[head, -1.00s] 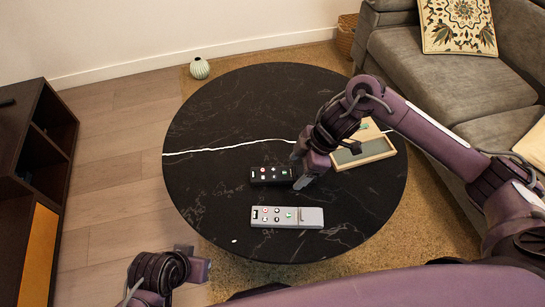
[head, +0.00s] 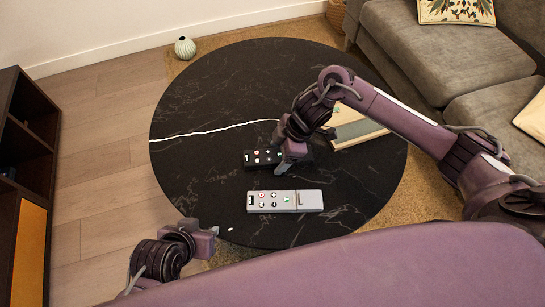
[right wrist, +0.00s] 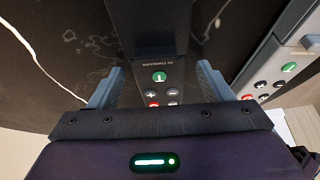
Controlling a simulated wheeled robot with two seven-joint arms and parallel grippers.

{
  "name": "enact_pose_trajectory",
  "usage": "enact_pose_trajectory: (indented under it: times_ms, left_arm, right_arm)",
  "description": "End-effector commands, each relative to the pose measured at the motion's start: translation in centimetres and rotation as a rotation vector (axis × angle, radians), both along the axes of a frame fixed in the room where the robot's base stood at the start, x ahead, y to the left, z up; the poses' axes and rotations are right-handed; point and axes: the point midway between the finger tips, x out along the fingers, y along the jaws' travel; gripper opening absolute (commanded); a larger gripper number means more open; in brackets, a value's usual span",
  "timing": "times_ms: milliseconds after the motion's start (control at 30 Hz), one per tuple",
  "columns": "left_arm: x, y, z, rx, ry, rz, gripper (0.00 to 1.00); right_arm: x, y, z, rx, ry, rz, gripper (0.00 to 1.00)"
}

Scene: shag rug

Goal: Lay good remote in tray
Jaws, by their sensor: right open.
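A black remote (head: 262,158) with coloured buttons lies on the dark round table (head: 200,130). A grey remote (head: 285,201) lies nearer to me. My right gripper (head: 288,163) is over the right part of the black remote. In the right wrist view its open fingers (right wrist: 158,88) stand on either side of the black remote (right wrist: 160,78), which shows a green button. The grey remote (right wrist: 270,80) shows to the right there. The tray (head: 358,130), with pale wooden edges, is behind my right arm, partly hidden. My left gripper (head: 208,240) is empty, off the table's near left edge.
A ribbed pale vase (head: 185,47) stands on the floor behind the table. A grey sofa (head: 440,60) is at the right, and a dark shelf unit (head: 30,130) at the left. A small white mark (head: 229,229) shows near the table's front edge. The table's left half is clear.

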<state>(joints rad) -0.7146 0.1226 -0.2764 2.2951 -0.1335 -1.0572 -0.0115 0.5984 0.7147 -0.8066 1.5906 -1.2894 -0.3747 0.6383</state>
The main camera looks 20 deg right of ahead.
Motion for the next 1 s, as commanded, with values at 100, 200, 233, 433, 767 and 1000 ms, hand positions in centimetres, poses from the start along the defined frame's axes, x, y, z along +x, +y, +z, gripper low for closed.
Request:
enact_pose_trajectory:
  times_ms: [100,200,233,433,767,1000]
  left_arm:
    - [0.0,0.0,0.1,0.000,0.000,0.000,0.36]
    - [0.0,0.0,0.3,0.001,0.002,0.000,0.36]
    - [0.0,0.0,0.4,0.001,0.002,-0.001,0.36]
    - [0.0,0.0,0.3,0.001,0.002,-0.001,0.36]
    - [0.0,0.0,0.3,0.002,0.004,0.000,0.36]
    - [-0.4,0.4,0.7,0.016,0.030,0.005,0.36]
  right_arm:
    - [0.0,0.0,0.1,0.000,0.000,0.000,0.73]
    - [0.0,0.0,0.1,0.000,0.000,0.000,0.61]
    - [0.0,0.0,0.1,0.000,0.000,0.000,0.57]
    - [0.0,0.0,0.1,0.000,0.000,0.000,0.31]
    - [0.0,0.0,0.2,0.001,-0.001,0.000,0.21]
    - [0.1,0.0,2.2,0.001,-0.003,-0.001,0.21]
